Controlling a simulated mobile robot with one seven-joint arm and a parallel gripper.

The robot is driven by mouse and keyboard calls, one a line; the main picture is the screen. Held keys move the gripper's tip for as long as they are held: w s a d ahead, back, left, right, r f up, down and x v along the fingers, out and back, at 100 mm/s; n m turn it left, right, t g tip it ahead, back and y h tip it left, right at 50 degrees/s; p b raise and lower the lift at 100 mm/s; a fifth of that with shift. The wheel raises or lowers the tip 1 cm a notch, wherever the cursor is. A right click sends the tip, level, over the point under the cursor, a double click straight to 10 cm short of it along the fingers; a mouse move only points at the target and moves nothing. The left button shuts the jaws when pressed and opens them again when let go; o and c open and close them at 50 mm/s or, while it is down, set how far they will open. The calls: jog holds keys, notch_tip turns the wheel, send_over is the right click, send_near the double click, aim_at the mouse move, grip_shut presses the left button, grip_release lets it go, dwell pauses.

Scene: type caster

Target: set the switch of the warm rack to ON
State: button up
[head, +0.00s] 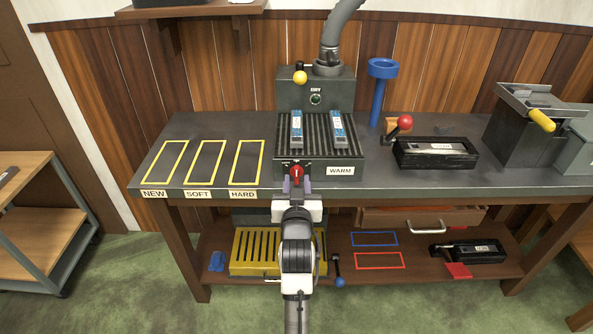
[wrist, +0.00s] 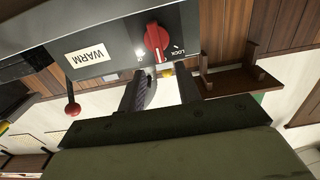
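The warm rack (head: 335,150) is a dark ribbed box with a white WARM label, at the middle of the bench. Its switch (head: 296,172) is a red rotary knob on the front face. In the wrist view the red knob (wrist: 157,41) is seen close up and upside down, with LOCK printed beside it. Other markings are too small to read, so I cannot tell its setting. My gripper (head: 296,188) is in front of the knob. In the wrist view my gripper (wrist: 161,80) has its two fingers apart, with nothing between them. The fingertips appear just short of the knob.
Two blue-and-white packets (head: 297,130) lie on the rack's ribs. A yellow-knobbed lever (head: 300,77) stands behind. Yellow frames marked NEW, SOFT and HARD (head: 205,163) lie to the left. A black device with a red-knobbed lever (head: 404,123) and a blue stand (head: 379,95) are to the right.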

aim_at(297, 170)
jog(key=shift+w, duration=1.95)
grip_shut()
